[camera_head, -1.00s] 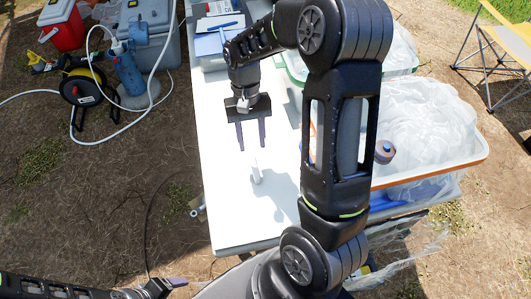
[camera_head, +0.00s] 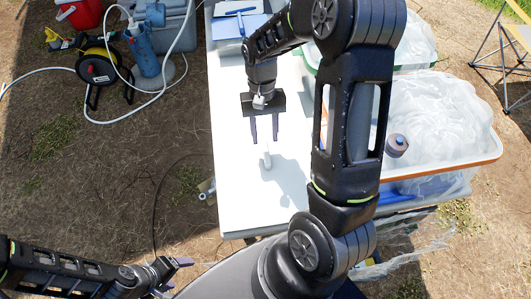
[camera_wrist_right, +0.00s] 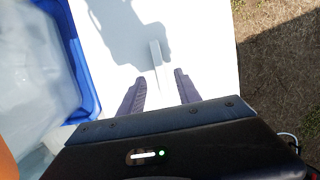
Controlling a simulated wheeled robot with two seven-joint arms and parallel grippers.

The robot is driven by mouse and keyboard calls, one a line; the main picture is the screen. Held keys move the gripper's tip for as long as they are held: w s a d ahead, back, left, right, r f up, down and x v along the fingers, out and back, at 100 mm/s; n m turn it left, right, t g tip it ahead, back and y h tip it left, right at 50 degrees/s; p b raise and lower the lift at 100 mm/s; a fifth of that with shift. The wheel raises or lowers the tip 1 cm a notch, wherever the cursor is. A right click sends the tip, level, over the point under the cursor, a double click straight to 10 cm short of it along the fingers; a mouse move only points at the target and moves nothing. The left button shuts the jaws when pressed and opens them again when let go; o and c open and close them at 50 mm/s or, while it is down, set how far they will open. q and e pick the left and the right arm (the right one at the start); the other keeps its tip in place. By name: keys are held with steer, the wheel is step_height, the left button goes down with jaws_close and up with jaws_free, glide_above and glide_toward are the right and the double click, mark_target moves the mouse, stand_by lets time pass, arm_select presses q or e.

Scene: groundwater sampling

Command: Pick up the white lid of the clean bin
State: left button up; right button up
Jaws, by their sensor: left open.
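A slim white upright piece (camera_head: 267,160), which looks like a lid handle, stands on the white tabletop. It also shows in the right wrist view (camera_wrist_right: 155,52). Any flat lid around it blends into the white surface, so I cannot make out its edges. My right gripper (camera_head: 264,141) is open and empty, fingers pointing at the white piece. In the wrist view the piece lies between and just beyond the fingertips (camera_wrist_right: 159,76); contact cannot be told. My left gripper (camera_head: 176,275) is open and empty at the lower left, off the table. I cannot tell which bin is the clean one.
An orange-rimmed bin (camera_head: 476,163) with a clear plastic liner stands right of the table, partly behind my right arm. A green-rimmed lined bin (camera_head: 425,66) is behind it. A blue box (camera_head: 228,27) is at the table's far end.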

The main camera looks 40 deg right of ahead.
mark_target(265, 147)
steer(key=p+x, duration=0.1)
steer(key=x, duration=0.4)
steer(key=shift+w+d, duration=0.1)
stand_by(0.4)
jaws_close()
stand_by(0.5)
